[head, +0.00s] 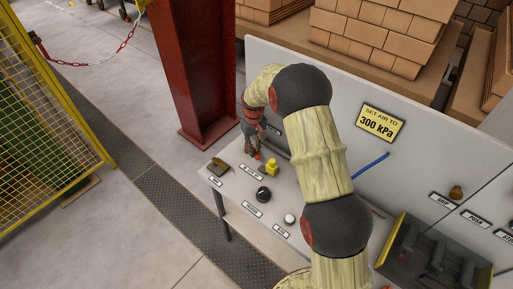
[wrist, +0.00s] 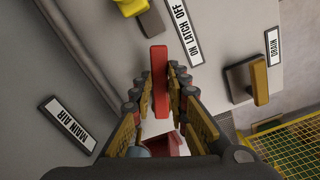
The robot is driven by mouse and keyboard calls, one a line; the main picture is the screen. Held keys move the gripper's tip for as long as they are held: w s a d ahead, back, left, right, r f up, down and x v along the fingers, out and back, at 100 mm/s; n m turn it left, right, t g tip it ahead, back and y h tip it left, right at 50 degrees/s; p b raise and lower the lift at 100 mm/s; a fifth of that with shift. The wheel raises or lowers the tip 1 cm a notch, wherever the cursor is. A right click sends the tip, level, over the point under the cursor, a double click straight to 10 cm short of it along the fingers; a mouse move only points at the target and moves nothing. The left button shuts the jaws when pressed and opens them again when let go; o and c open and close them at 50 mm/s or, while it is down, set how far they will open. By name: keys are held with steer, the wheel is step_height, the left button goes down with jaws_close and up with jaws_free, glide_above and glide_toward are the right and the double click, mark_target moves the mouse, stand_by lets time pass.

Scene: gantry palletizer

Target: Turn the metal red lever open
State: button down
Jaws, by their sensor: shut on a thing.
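The red lever (wrist: 160,82) is a flat red bar standing between my gripper's fingers in the wrist view, close to the "ON LATCH OFF" label (wrist: 187,32). My gripper (wrist: 156,92) is shut on it, with a finger on each side. A wider red part (wrist: 165,144) shows lower down between the fingers, partly hidden by the gripper. In the head view my gripper (head: 252,146) reaches down at the far left end of the grey panel table, and only a small bit of red (head: 257,156) shows at its tip.
A yellow knob (head: 271,168) sits just right of the gripper. A drain handle (head: 218,165) is to its left. A black knob (head: 263,194) and white button (head: 290,219) lie nearer. A grey upright panel (head: 350,90) and red column (head: 200,70) stand behind.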

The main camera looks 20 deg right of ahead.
steer(key=a+m, duration=0.1)
steer(key=m, duration=0.1)
steer(key=a+m, duration=0.1)
steer(key=shift+m, duration=0.4)
steer(key=a+m, duration=0.1)
steer(key=m, duration=0.1)
steer(key=shift+w+a+m, duration=0.15)
steer(key=shift+m, duration=0.15)
steer(key=m, duration=0.1)
steer(key=a+m, duration=0.1)
steer(key=m, duration=0.1)
steer(key=shift+w+a+b, duration=0.25)
steer(key=shift+w+b, duration=0.05)
steer(key=shift+w, duration=0.1)
steer(key=shift+w+a+r+m, duration=0.1)
steer(key=shift+w+a+m, duration=0.25)
steer(key=shift+m, duration=0.65)
steer(key=shift+w+a+m, duration=0.25)
steer(key=shift+a+m, duration=0.05)
steer(key=shift+m, duration=0.7)
steer(key=shift+w, duration=0.1)
steer(key=c, duration=1.7)
jaws_free()
step_height(320, 180, up, 12)
steer(key=shift+f, duration=0.1)
